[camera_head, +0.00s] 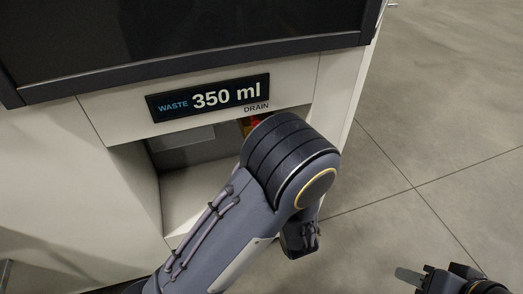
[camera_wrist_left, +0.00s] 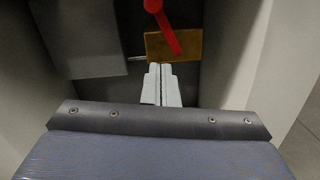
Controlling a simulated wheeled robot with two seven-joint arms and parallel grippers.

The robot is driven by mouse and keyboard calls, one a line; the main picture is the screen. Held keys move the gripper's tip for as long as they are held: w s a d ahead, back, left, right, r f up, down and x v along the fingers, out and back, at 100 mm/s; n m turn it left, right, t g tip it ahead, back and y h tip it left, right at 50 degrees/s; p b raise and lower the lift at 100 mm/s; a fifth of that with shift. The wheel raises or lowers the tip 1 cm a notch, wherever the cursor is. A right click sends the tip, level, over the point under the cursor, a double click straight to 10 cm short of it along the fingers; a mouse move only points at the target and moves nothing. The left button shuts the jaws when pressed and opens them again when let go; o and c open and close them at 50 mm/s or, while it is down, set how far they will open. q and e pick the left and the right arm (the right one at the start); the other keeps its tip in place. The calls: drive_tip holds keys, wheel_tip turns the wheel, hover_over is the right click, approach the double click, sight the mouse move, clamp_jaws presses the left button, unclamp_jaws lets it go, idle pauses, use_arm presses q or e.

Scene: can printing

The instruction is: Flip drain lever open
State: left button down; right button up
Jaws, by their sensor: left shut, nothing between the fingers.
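The drain lever (camera_wrist_left: 165,27) is a red handle at the top of the left wrist view, slanting down to the right across a yellow-brown valve block (camera_wrist_left: 190,46). In the head view only a small red and yellow patch of the lever and block (camera_head: 252,122) shows beneath the DRAIN label. My left gripper (camera_wrist_left: 160,68) is shut and empty, with its pale fingertips just below and left of the lever's lower end. I cannot tell whether they touch it or the block. In the head view my left arm hides its fingers. My right gripper (camera_head: 409,276) is partly cut off at the lower right.
The pale machine cabinet (camera_head: 60,165) has a recess with side walls close around my left gripper. A grey box (camera_wrist_left: 85,40) hangs at the recess's left. The display (camera_head: 208,97) reads WASTE 350 ml. Open grey floor (camera_head: 440,130) lies to the right.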

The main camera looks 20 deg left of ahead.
use_arm(q)
drive_tip(key=shift+v, duration=2.05)
drive_tip(key=shift+a, duration=0.1)
